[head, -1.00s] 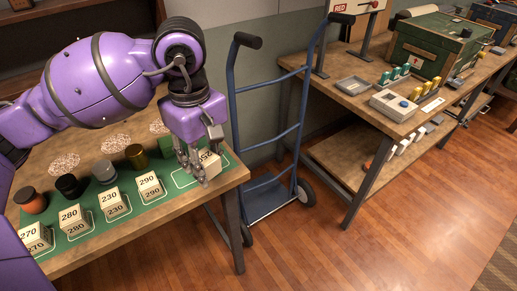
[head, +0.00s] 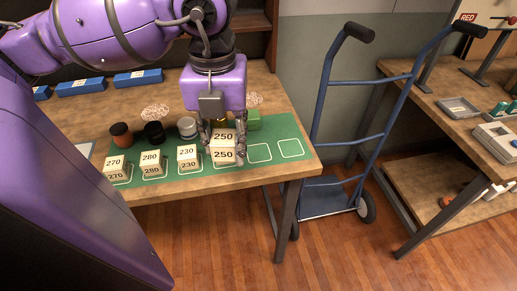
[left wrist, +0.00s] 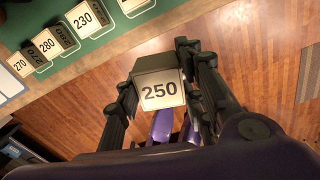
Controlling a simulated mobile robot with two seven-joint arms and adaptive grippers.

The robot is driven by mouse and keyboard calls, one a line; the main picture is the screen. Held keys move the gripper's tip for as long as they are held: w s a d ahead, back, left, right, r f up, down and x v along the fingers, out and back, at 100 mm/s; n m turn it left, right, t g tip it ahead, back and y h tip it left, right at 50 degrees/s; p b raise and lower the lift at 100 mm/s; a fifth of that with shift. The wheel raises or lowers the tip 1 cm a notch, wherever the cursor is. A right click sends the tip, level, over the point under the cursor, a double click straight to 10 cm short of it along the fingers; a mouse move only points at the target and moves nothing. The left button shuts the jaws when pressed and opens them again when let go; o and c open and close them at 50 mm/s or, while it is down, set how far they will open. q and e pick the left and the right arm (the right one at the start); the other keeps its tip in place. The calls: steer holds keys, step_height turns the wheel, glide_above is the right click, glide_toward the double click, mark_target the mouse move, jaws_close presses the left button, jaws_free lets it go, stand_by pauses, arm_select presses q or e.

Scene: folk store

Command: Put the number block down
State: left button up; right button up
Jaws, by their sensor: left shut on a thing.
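My left gripper (head: 222,150) is shut on a cream block marked 250 (head: 224,146), which also shows between the fingers in the left wrist view (left wrist: 160,90). Further left stand the 280 block (head: 151,163) and the 270 block (head: 115,167). Two white-outlined squares (head: 260,152) to the right of the held block are empty. My right gripper is not in view.
A dark red jar (head: 121,134), a black jar (head: 154,132) and a grey jar (head: 187,127) stand behind the blocks. A blue hand truck (head: 335,195) stands between this table and the right-hand workbench (head: 480,175).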

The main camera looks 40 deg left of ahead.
arm_select(q)
steer(key=shift+s+a+r+n, duration=0.1)
steer(key=shift+s+n, duration=0.05)
steer(key=shift+n, duration=0.4)
steer(key=shift+s+r+n, duration=0.1)
steer(key=shift+s+n, duration=0.05)
steer(key=shift+n, duration=0.4)
steer(key=shift+w+f, duration=0.15)
steer(key=w+a+f, duration=0.1)
steer(key=w+f, duration=0.2)
steer(key=w, duration=0.5)
glide_above(258, 152)
steer(key=f, duration=0.4)
steer(key=s+f, duration=0.1)
steer(key=shift+d+f+b, duration=0.2)
steer(key=shift+f+b, duration=0.1)
steer(key=shift+f, duration=0.1)
steer(key=shift+w+f, duration=0.2)
steer(key=shift+w+a+f, duration=0.1)
steer(key=shift+w+f, duration=0.05)
steer(key=shift+f, duration=0.75)
steer(key=shift+w+f, duration=0.1)
steer(key=shift+f, duration=0.8)
